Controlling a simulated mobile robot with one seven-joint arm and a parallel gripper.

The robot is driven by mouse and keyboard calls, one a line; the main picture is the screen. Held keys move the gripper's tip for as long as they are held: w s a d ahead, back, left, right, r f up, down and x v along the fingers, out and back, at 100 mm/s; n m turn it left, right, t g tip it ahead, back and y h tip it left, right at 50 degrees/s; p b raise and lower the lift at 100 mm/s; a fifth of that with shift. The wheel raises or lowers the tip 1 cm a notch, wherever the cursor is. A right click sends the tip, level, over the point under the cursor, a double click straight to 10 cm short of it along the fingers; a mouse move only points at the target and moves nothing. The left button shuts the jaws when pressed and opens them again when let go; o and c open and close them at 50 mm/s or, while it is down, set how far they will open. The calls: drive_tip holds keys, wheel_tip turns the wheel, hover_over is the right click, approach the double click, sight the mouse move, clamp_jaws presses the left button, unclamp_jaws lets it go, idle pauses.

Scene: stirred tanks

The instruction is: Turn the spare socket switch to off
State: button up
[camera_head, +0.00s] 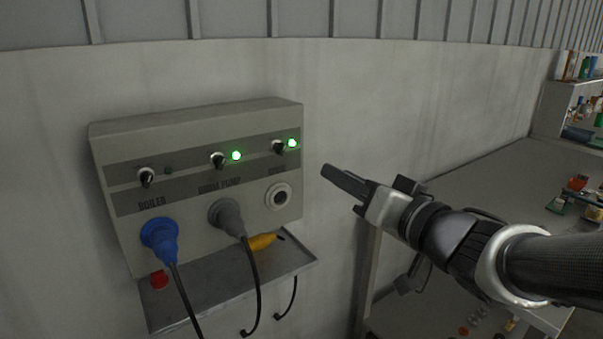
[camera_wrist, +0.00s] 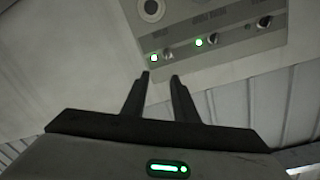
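The grey socket box (camera_head: 200,120) on the wall has three rotary switches in a row. The right one, the spare switch (camera_head: 278,146), is a dark knob above an empty round socket (camera_head: 279,196); the green lamp (camera_head: 292,143) beside it is lit. In the wrist view, where the box appears upside down, the spare switch (camera_wrist: 168,53) and its lit lamp (camera_wrist: 154,58) lie just beyond the fingertips. My gripper (camera_head: 328,172) is right of the box, pointing left toward it and apart from it. In the wrist view my gripper (camera_wrist: 161,75) has its fingers apart, with nothing between them.
The pump switch (camera_head: 218,160) has a lit lamp; the boiler switch (camera_head: 146,177) has a dark one. A blue plug (camera_head: 160,240) and a grey plug (camera_head: 227,215) with hanging cables sit in the box. A metal shelf (camera_head: 210,296) is below. A table (camera_head: 470,175) stands right.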

drive_tip(key=p, duration=0.9)
approach(283, 150)
drive_tip(key=shift+y, duration=0.4)
drive_tip(key=b+x, duration=0.1)
drive_tip(key=x, duration=0.7)
drive_tip(key=shift+w+f, duration=0.15)
drive_tip(key=shift+w, duration=0.3)
clamp_jaws()
